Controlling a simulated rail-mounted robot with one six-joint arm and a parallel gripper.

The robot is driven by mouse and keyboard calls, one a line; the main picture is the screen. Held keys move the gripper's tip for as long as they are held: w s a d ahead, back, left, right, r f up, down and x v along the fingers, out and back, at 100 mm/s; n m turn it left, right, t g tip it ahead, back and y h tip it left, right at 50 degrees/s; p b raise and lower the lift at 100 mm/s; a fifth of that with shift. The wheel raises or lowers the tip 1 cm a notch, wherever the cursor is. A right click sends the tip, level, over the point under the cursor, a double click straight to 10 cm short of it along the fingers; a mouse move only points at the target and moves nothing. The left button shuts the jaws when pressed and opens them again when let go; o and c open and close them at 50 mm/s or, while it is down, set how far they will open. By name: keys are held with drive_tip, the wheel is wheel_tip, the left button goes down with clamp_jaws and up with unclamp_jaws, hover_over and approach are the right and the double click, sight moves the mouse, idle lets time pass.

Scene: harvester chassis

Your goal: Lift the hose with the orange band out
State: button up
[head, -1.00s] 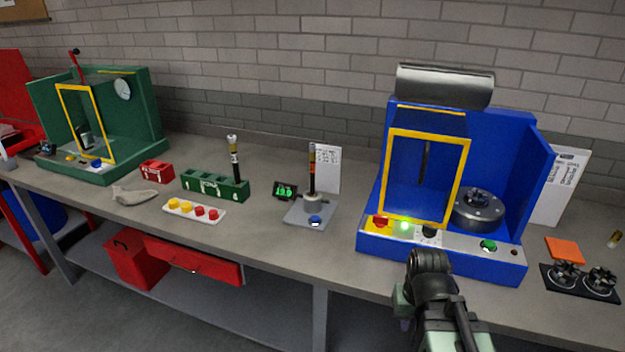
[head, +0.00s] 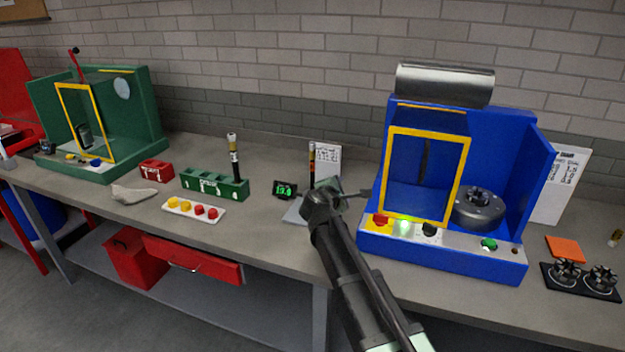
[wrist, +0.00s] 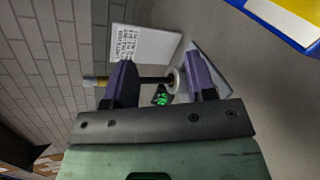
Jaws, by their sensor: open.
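A dark upright hose (head: 312,158) with an orange-brown band near its top stands in a grey stand (head: 292,213). The wrist view shows this hose (wrist: 153,80) lying across the picture, its yellowish end (wrist: 92,81) at left and a pale ring (wrist: 174,80) of the stand at right. My gripper (head: 335,188) is in front of the stand and hides the hose's lower part in the head view. In the wrist view my gripper (wrist: 160,68) is open, with purple fingers. The hose passes behind the left finger; I see no grip on it.
A second hose (head: 234,158) with pale bands stands in a green block (head: 215,184) to the left. A small green-lit display (head: 285,190) and a printed sheet (head: 327,162) are close to the stand. A blue machine (head: 440,252) with a yellow frame stands to the right.

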sight(312, 152)
drive_tip(key=w+a+r+n+t+y, duration=0.5)
drive_tip(key=a+n, duration=0.4)
drive_tip(key=n, duration=0.8)
drive_tip(key=shift+m+g+y, duration=0.3)
drive_tip(key=shift+g+y, duration=0.1)
drive_tip(key=shift+y, duration=0.1)
drive_tip(key=w, duration=1.1)
drive_tip(key=shift+w+a+f, duration=0.2)
drive_tip(key=shift+w, duration=0.05)
drive_tip(key=shift+s, duration=0.15)
drive_tip(key=shift+c, duration=0.2)
clamp_jaws()
